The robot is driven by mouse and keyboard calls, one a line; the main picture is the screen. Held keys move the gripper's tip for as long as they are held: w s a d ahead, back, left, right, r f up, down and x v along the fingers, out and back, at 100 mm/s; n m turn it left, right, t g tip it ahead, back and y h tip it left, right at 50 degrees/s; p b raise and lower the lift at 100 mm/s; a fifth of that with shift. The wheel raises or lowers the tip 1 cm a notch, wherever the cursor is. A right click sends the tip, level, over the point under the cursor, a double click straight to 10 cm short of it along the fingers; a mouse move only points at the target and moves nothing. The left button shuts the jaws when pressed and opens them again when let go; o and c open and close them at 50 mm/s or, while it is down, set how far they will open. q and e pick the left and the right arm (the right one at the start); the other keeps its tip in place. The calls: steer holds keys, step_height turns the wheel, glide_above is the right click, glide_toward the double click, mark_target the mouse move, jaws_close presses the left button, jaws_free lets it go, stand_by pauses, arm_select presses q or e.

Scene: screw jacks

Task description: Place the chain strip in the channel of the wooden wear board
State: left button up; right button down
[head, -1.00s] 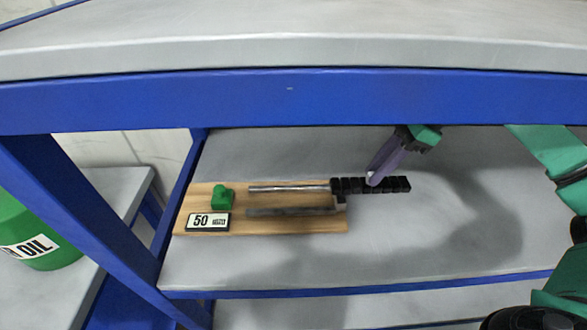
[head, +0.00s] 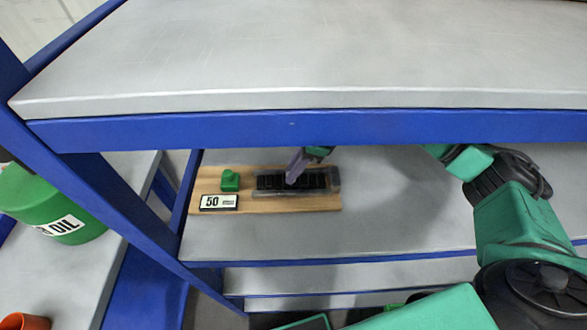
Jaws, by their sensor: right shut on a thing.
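The wooden wear board (head: 240,204) lies on the middle shelf, with a green block (head: 230,180) and a "50" plate (head: 219,202) at its left end. The black chain strip (head: 318,180) lies lengthwise along the board, between the two metal rails of the channel (head: 268,194). From this angle I cannot tell whether it rests fully on the channel floor. My right gripper (head: 291,179) reaches down from behind and is shut on the strip near its middle. The upper shelf partly hides the gripper's arm. My left gripper does not show.
The upper shelf with its blue front edge (head: 300,130) hangs over the board. A blue post (head: 130,210) stands on the left. The shelf (head: 400,205) right of the board is clear. A green oil drum (head: 60,205) and an orange container (head: 25,321) are at the left.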

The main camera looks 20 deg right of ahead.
mark_target(302, 179)
steer(key=c, duration=1.2)
jaws_free()
steer(key=o, duration=0.4)
steer(key=shift+d+r, duration=0.1)
steer(key=shift+r, duration=0.05)
steer(key=b+v, duration=0.2)
steer(key=v, duration=0.2)
steer(key=shift+d+r, duration=0.15)
steer(key=shift+r, duration=0.05)
steer(key=s+d+b, duration=0.1)
steer(key=d, duration=0.3)
steer(key=s+d+b, duration=0.1)
steer(key=d+b, duration=0.1)
steer(key=d, duration=0.1)
steer(key=s+d+b, duration=0.1)
steer(key=d+b, duration=0.1)
steer(key=d, duration=0.2)
steer(key=shift+d+r, duration=0.2)
steer(key=shift+d, duration=0.1)
